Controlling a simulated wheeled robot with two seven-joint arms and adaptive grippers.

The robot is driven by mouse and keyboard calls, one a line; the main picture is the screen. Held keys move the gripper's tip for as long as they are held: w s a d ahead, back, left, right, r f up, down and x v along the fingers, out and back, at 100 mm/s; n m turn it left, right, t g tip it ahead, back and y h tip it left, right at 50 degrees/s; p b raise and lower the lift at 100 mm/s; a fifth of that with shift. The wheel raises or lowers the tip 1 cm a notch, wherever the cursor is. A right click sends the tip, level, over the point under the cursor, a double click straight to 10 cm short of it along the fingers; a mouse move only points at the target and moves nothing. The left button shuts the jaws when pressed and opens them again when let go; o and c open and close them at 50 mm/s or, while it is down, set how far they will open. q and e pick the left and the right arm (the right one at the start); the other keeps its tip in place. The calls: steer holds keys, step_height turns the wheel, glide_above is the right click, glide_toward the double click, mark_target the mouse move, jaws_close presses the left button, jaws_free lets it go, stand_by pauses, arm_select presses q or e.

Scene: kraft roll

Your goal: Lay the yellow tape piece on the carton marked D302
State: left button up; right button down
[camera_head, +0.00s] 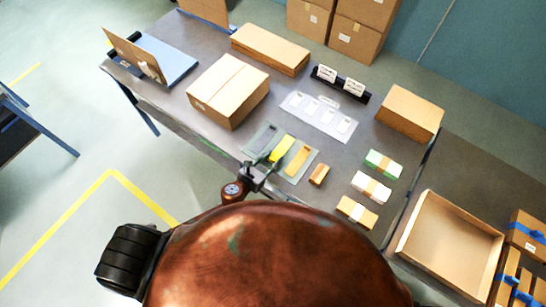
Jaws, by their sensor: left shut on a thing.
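A bright yellow tape piece (282,149) is at the grey mat with tape strips near the table's front edge. My left gripper (265,160) is shut at the near end of the yellow piece, with its arm coming up from below. I cannot tell whether the piece is lifted off the mat. Three closed cartons stand on the table: a wide one (228,92) at left, a long one (270,48) behind it, and one (410,112) at right. No D302 mark is readable on any of them. My right gripper is not in view.
An amber strip (298,161) lies beside the yellow piece. Small banded boxes (371,187) stand at right, and a white sheet with pale labels (318,115) lies behind. A black holder (340,84) carries two cards. An open cardboard tray (450,245) is at lower right.

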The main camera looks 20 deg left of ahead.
arm_select(q)
step_height(320, 180, up, 3)
steer(key=shift+r+p, duration=0.15)
steer(key=shift+p, duration=0.5)
steer(key=w+r+v, duration=0.1)
steer(key=r+v, duration=0.2)
steer(key=v, duration=1.3)
steer(key=w+a+r+n+y+b, duration=0.1)
steer(key=w+r+n+y, duration=0.3)
steer(key=r, duration=0.6)
steer(key=shift+w+a+r+t+y, duration=0.15)
steer(key=shift+w+a+t+y, duration=0.15)
steer(key=shift+w+a, duration=0.1)
steer(key=shift+d, duration=0.15)
